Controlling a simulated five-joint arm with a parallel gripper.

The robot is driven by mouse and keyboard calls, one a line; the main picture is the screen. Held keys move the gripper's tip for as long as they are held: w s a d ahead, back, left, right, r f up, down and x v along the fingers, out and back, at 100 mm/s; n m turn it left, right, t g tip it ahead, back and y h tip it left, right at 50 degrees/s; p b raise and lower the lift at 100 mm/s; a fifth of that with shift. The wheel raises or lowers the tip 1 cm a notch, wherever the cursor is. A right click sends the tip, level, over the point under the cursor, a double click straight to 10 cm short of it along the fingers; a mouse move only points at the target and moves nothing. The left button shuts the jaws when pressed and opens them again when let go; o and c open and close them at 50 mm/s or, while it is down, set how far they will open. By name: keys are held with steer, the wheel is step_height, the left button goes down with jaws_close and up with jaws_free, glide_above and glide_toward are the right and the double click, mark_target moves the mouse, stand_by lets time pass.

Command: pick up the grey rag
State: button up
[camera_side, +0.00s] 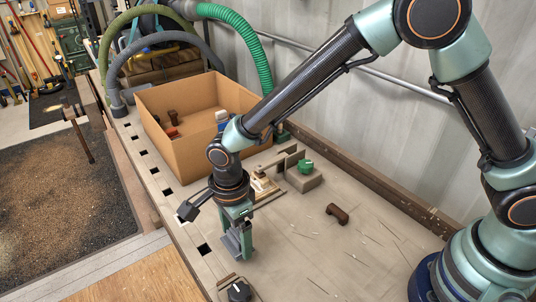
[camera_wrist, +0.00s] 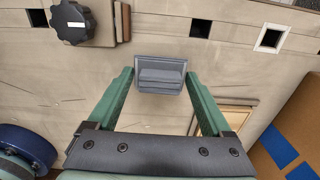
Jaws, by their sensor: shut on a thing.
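The grey rag (camera_wrist: 160,75) looks like a small folded grey piece between my fingertips in the wrist view. My gripper (camera_wrist: 160,80) has green fingers, one on each side of the rag, and is shut on it. In the side view my gripper (camera_side: 238,240) points down over the workbench, with the grey rag (camera_side: 232,246) low between its fingers, partly hidden by them. I cannot tell whether the rag touches the bench or is just above it.
An open cardboard box (camera_side: 190,147) with several items stands behind my gripper. A black knob (camera_side: 239,291) is near the front, also in the wrist view (camera_wrist: 72,22). A brown piece (camera_side: 337,213) and a grey block with green knob (camera_side: 305,176) lie right. Square holes line the bench's left edge.

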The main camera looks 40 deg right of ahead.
mark_target(236, 233)
step_height(236, 233, up, 17)
steer(key=shift+r, duration=0.1)
steer(key=o, duration=0.7)
steer(key=c, duration=0.6)
steer(key=shift+o, duration=0.2)
steer(key=shift+w+d+f, duration=1.6)
steer(key=shift+d+f, duration=0.1)
steer(key=shift+f, duration=0.7)
steer(key=shift+w+d+f, duration=1.65)
steer(key=shift+d+f, duration=0.1)
steer(key=shift+f, duration=0.6)
steer(key=shift+w+d+f, duration=1.6)
steer(key=shift+d+f, duration=0.1)
steer(key=shift+f, duration=0.7)
